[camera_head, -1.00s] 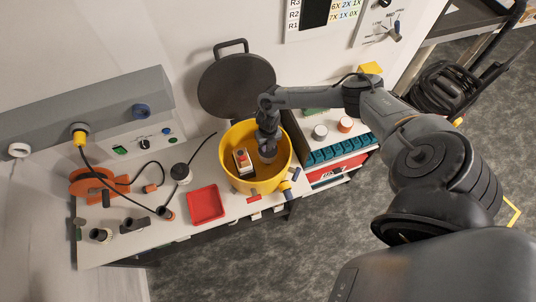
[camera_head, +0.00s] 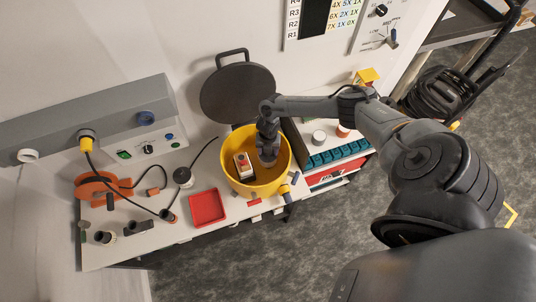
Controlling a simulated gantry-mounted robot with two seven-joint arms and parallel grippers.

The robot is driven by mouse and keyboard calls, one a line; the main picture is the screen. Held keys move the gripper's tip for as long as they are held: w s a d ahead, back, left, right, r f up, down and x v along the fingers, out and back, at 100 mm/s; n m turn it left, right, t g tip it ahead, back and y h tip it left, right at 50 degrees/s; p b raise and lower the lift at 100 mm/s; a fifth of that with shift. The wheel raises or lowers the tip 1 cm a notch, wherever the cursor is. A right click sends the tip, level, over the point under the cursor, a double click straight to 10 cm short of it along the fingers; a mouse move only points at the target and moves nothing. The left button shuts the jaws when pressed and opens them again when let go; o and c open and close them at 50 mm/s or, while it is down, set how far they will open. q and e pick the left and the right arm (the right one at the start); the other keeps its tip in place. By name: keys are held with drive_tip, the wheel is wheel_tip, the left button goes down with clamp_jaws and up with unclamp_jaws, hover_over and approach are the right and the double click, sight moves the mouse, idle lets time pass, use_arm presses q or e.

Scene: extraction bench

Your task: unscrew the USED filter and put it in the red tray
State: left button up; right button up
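A yellow round tub (camera_head: 233,182) stands open at the bench's front, with a pale block (camera_head: 243,166) with a red part inside it. I read no USED label, so I cannot tell which thing is the used filter. My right gripper (camera_head: 268,155) points down into the tub, to the right of the block. Its fingertips are too small and dark to show whether it is open, or whether it holds anything. The red tray (camera_head: 208,206) lies to the left of the tub and looks empty. My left gripper is not in view.
A dark round lid (camera_head: 238,93) stands behind the tub. A grey-topped jar (camera_head: 318,138) and teal bins (camera_head: 338,154) are at right. Left of the tray are a cabled black-topped jar (camera_head: 183,176), an orange reel (camera_head: 95,185) and several small fittings.

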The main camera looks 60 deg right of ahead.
drive_tip(key=m+p, duration=0.1)
drive_tip(key=m, duration=0.2)
drive_tip(key=m+p, duration=0.2)
drive_tip(key=m, duration=0.1)
drive_tip(key=m+p, duration=0.1)
drive_tip(key=m, duration=0.2)
drive_tip(key=shift+a+r, duration=0.1)
drive_tip(key=shift+r, duration=0.2)
drive_tip(key=m+p, duration=0.3)
drive_tip(key=m, duration=0.4)
drive_tip(key=m+p, duration=0.1)
drive_tip(key=m, duration=0.3)
drive_tip(key=shift+f+m, duration=0.15)
drive_tip(key=shift+m, duration=0.15)
drive_tip(key=shift+f+m, duration=0.15)
drive_tip(key=shift+m, duration=0.65)
drive_tip(key=shift+c, duration=0.4)
clamp_jaws()
